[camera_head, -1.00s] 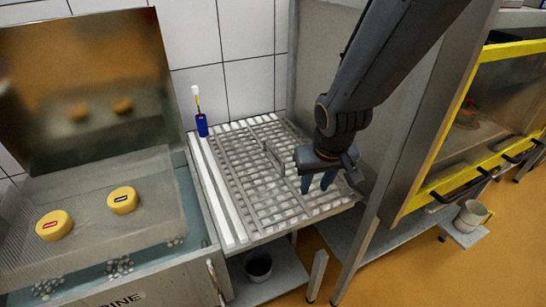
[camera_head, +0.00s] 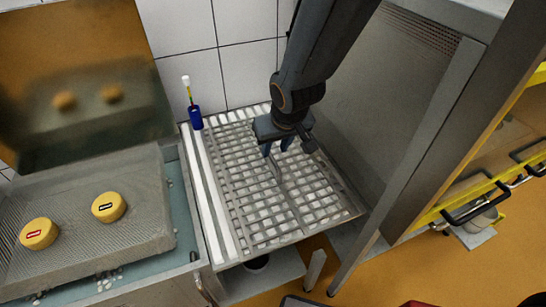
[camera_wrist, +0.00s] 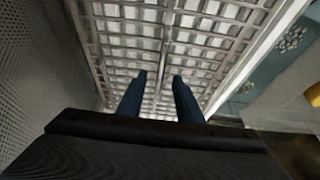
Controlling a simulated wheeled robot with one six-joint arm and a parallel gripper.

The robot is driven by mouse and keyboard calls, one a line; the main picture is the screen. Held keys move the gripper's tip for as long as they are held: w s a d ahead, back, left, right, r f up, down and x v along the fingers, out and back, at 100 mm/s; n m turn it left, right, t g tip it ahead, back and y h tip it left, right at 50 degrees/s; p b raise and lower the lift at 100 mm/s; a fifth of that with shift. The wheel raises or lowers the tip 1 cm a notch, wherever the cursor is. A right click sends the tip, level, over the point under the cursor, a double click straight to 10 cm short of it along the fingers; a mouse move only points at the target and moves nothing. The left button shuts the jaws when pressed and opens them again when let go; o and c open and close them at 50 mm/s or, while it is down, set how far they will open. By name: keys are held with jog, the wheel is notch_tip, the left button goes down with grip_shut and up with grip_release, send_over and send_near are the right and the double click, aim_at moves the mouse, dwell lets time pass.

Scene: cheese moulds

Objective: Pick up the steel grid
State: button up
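The steel grid (camera_head: 250,205) lies flat on the slatted table between the brine tank and the tall metal cabinet. It is a rectangular lattice with a raised central bar or handle (camera_head: 276,172). My gripper (camera_head: 278,150) is over the back middle of the grid, near the handle's far end. In the wrist view, the two blue fingers (camera_wrist: 159,85) are spread apart, with the central bar of the grid (camera_wrist: 163,60) running between them in the picture. I cannot tell how far the fingertips are above it. Nothing is held.
The brine tank (camera_head: 185,215) stands at left, with two yellow cheeses (camera_head: 109,207) on its perforated plate. A blue brush holder (camera_head: 195,118) stands at the table's back left corner. The metal cabinet wall (camera_head: 370,100) rises close on the right. A dark bucket (camera_head: 257,264) is below.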

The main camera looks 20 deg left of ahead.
aim_at(271, 155)
jog(key=x, duration=0.2)
jog(key=shift+a+f, duration=0.2)
jog(key=shift+f, duration=0.15)
jog(key=b+x, duration=0.2)
jog(key=x, duration=0.2)
jog(key=shift+w+a+f, duration=0.25)
jog(key=shift+f, duration=0.05)
grip_shut()
jog(key=shift+r, duration=0.15)
dwell(0.8)
